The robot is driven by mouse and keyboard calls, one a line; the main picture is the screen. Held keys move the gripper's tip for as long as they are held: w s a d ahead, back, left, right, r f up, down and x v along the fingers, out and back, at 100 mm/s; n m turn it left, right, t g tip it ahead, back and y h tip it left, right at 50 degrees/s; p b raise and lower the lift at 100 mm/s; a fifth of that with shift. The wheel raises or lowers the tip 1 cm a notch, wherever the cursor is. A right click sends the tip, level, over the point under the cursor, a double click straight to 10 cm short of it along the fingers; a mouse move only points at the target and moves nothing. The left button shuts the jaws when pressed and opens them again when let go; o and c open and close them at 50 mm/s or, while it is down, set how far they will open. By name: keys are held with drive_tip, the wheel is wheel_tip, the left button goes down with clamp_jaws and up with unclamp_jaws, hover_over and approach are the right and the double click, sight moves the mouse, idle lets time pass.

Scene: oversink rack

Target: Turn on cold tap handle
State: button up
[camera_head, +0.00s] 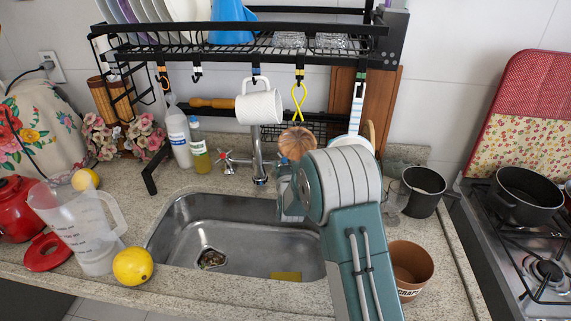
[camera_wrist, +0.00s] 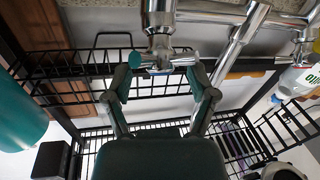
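The chrome tap spout (camera_head: 258,158) rises behind the sink. A cross-shaped handle with red marks (camera_head: 229,162) is on its left. My gripper (camera_wrist: 160,84) is open, with one finger on each side of this handle. The handle lies around the level of the fingertips. I cannot tell whether a finger touches it.
A black dish rack (camera_head: 240,50) stands over the sink (camera_head: 190,225), with a white mug (camera_head: 259,104) hanging from it. Bottles (camera_head: 178,135) stand left of the tap. A black pot (camera_head: 422,190) and brown pot (camera_head: 411,268) are right of my arm. A clear jug (camera_head: 85,225) is left.

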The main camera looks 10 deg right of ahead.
drive_tip(key=shift+w+a, duration=0.1)
drive_tip(key=shift+a, duration=0.2)
drive_tip(key=shift+d, duration=0.35)
clamp_jaws()
drive_tip(key=shift+f+n+y, duration=0.1)
drive_tip(key=shift+n+y, duration=0.2)
drive_tip(key=shift+n, duration=0.2)
drive_tip(key=n+y, duration=0.3)
drive_tip(key=shift+d+n+g, duration=0.15)
drive_tip(key=shift+n+g, duration=0.15)
drive_tip(key=shift+g, duration=0.1)
drive_tip(key=shift+d+n+g+y, duration=0.1)
drive_tip(key=shift+n+g+y, duration=0.8)
drive_tip(key=shift+n+y, duration=0.8)
drive_tip(key=shift+n, duration=0.5)
drive_tip(key=shift+f, duration=0.1)
